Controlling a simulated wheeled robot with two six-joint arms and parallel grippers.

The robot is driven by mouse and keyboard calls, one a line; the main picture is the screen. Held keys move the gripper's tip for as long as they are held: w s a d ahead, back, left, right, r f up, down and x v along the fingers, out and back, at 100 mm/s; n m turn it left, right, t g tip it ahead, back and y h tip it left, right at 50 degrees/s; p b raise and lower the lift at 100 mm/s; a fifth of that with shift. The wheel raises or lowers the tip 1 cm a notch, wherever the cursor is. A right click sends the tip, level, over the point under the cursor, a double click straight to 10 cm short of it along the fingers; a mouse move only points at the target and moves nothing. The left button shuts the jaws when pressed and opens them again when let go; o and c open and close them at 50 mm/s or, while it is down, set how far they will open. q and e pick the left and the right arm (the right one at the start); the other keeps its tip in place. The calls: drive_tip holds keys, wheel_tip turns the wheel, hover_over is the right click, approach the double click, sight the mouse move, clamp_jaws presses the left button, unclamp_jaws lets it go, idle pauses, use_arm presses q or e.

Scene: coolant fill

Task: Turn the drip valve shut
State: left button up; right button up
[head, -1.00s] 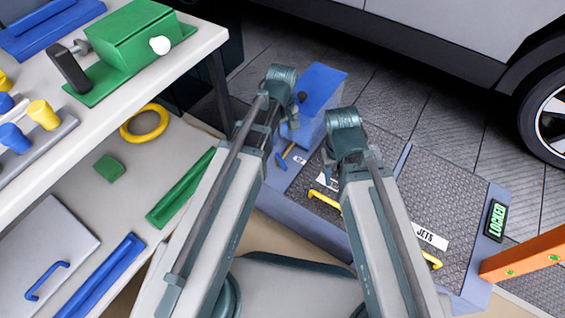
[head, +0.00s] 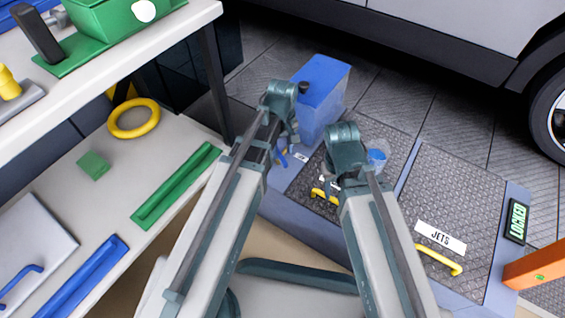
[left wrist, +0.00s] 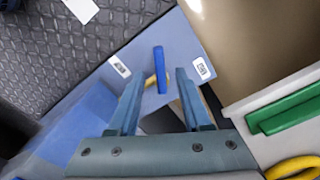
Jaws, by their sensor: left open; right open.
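The drip valve's blue lever handle (left wrist: 160,70) shows in the left wrist view, with a yellow part behind it, on a blue-grey surface between two small white labels. The label markings are too small to read. In the head view the lever (head: 282,159) is small and partly hidden by my arm. My left gripper (left wrist: 157,82) is open, with one finger on each side of the lever in the picture and gaps on both sides. It also shows in the head view (head: 290,138). My right gripper (head: 333,178) is open over the grated floor panel; its fingers are hard to see.
A blue box (head: 322,95) stands beside the left gripper. A blue cup (head: 377,158) is behind the right wrist. Yellow handles (head: 439,260) sit on the floor panels, with a JETS label and a LOCKED sign (head: 516,221). A two-level bench (head: 120,190) stands left; a car is behind.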

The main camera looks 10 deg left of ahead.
sight(282, 158)
use_arm(q)
wheel_tip(282, 158, down, 4)
drive_tip(key=shift+r+b, duration=0.25)
drive_tip(key=shift+b, duration=0.95)
use_arm(e)
wheel_tip(282, 158, down, 4)
drive_tip(key=shift+r, duration=0.25)
drive_tip(key=shift+r, duration=0.1)
use_arm(q)
clamp_jaws()
